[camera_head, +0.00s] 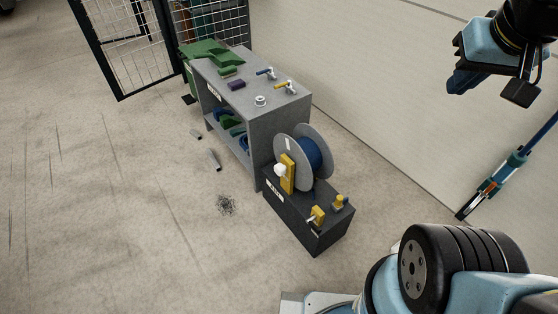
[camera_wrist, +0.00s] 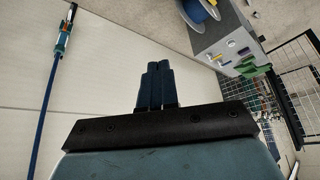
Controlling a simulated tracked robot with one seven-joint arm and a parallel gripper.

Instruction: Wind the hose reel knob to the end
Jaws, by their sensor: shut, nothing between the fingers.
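The hose reel (camera_head: 302,150), with grey flanges and blue hose wound on it, stands on a dark box (camera_head: 312,222) in the middle of the head view. A yellow crank arm (camera_head: 289,178) is on its near left face, and a white knob (camera_head: 280,169) sticks out from it. Part of the reel (camera_wrist: 198,12) shows at the top of the wrist view; its knob cannot be made out there. My gripper (camera_wrist: 157,72) is shut and empty, its dark blue fingers together. In the head view my arm's end is at the upper right, well apart from the reel.
A grey workbench (camera_head: 265,119) with small tools and valves stands behind the reel. Yellow fittings (camera_head: 318,215) sit on the dark box's front end. A blue pole (camera_head: 490,188) leans by the pale wall at right. A mesh fence (camera_head: 122,40) is at back left. Floor at left is mostly clear.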

